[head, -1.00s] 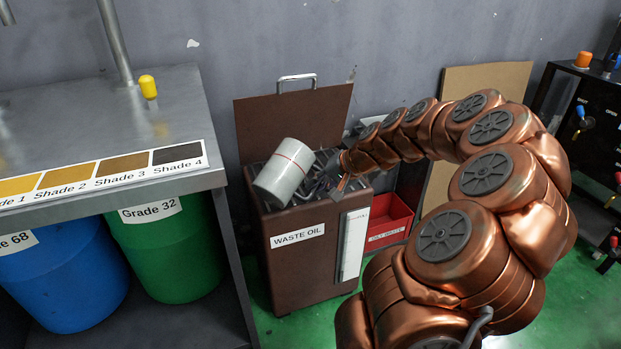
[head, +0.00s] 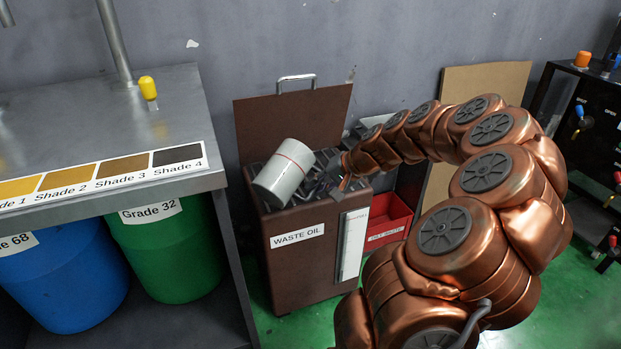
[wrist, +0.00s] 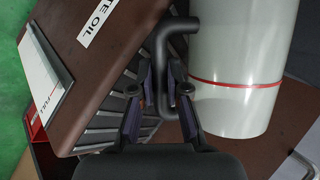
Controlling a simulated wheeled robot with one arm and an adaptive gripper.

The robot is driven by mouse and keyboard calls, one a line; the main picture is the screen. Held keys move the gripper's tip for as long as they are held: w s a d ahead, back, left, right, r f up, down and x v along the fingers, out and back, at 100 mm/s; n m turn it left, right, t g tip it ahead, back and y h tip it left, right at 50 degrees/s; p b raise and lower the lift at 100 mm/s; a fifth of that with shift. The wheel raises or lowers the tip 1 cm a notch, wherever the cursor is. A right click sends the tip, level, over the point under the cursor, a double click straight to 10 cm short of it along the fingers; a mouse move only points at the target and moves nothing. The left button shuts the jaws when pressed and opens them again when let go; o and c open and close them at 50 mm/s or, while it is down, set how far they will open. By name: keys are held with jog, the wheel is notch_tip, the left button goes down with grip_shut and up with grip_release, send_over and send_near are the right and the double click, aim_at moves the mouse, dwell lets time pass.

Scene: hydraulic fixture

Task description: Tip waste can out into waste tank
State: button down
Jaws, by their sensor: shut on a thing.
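The waste can (head: 284,172) is a pale grey cylinder with a red line around it. In the head view it is tilted over the open top of the brown waste tank (head: 305,262), which is labelled WASTE OIL. The can (wrist: 240,70) also fills the upper right of the wrist view, with its dark handle (wrist: 178,25) on its left side. My gripper (wrist: 160,88) is shut on this handle. In the head view my gripper (head: 333,180) is just right of the can. The can's mouth and any contents cannot be made out.
The tank's raised brown lid (head: 293,125) stands behind the can. A red bin (head: 389,222) is right of the tank. A metal bench (head: 100,115) with a shade strip stands at left, above a green drum (head: 165,255) and a blue drum (head: 60,280).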

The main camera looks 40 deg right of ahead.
jog(key=shift+f+y, duration=0.1)
jog(key=shift+y, duration=0.2)
dwell(0.9)
